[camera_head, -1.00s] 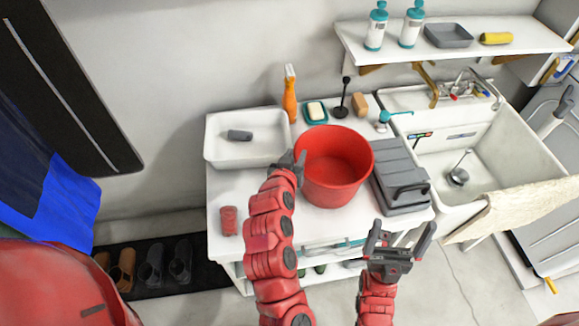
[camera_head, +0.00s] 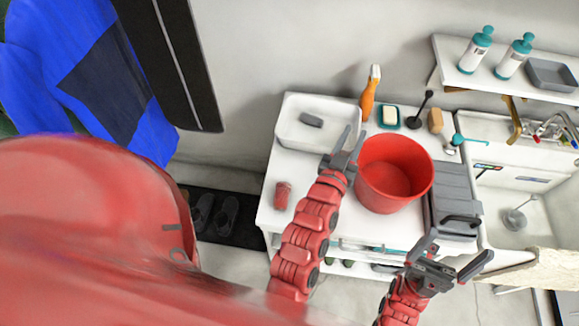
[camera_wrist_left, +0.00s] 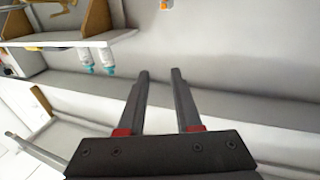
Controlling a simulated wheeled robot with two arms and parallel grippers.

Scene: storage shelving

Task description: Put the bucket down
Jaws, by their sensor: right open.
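The red bucket (camera_head: 398,190) stands upright on the white cabinet top (camera_head: 290,222) in the head view, between the white tray and the grey case. It is empty. My left gripper (camera_head: 354,140) is just left of the bucket's rim, with its fingers pointing up and away. In the left wrist view its two fingers (camera_wrist_left: 160,75) are apart with nothing between them. The bucket does not show there. My right gripper (camera_head: 462,258) is open and empty in front of the cabinet, below the grey case.
A white tray (camera_head: 305,133) lies behind my left gripper. An orange bottle (camera_head: 369,95), soap dish (camera_head: 388,117) and brush (camera_head: 443,120) stand behind the bucket. A grey case (camera_head: 455,200) is close on its right, then a sink (camera_head: 510,190). A red cup (camera_head: 282,196) stands front left.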

